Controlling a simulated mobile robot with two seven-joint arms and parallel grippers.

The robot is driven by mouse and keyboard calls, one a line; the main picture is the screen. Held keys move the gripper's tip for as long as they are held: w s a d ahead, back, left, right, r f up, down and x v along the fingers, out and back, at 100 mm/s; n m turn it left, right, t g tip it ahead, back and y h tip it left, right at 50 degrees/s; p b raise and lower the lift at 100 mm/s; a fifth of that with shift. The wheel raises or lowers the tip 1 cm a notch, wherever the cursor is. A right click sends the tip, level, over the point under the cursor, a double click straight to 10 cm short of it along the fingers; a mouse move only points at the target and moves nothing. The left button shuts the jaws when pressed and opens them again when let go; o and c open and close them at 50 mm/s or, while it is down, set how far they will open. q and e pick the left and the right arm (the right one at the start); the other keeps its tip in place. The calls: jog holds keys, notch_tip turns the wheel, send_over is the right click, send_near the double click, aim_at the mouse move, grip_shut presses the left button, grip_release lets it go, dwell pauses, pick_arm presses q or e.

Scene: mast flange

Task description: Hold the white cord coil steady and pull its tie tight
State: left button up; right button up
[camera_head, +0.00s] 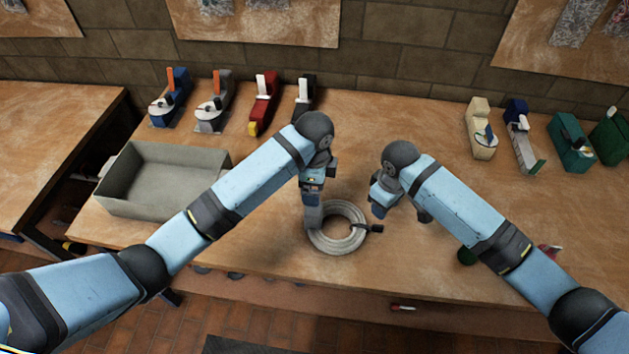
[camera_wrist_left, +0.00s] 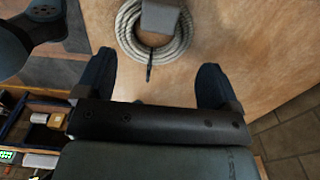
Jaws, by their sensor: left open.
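The white cord coil (camera_head: 338,248) lies flat near the front of the workbench. Its black tie (camera_head: 374,228) sticks out from the coil's right side. In the left wrist view the coil (camera_wrist_left: 126,34) lies beyond my fingers, with the tie (camera_wrist_left: 149,70) pointing down between them. A grey block shape covers part of the coil in the wrist view. My right gripper (camera_head: 400,212) is right of the tie, apart from it; its jaws are unclear.
A grey open bin (camera_head: 165,205) stands at the left of the workbench (camera_head: 270,250). Several tape-dispenser-like tools (camera_head: 263,103) line the back. A cream one (camera_head: 479,128) and others stand at back right.

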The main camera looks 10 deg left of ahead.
aim_at(314, 213)
pick_arm(q)
notch_tip(314, 213, down, 14)
jog(key=shift+r, duration=0.2)
dwell(0.4)
jog(key=c, duration=0.9)
jog(key=shift+c, duration=1.3)
pick_arm(e)
jog(key=shift+c, duration=0.6)
jog(key=shift+d, duration=0.1)
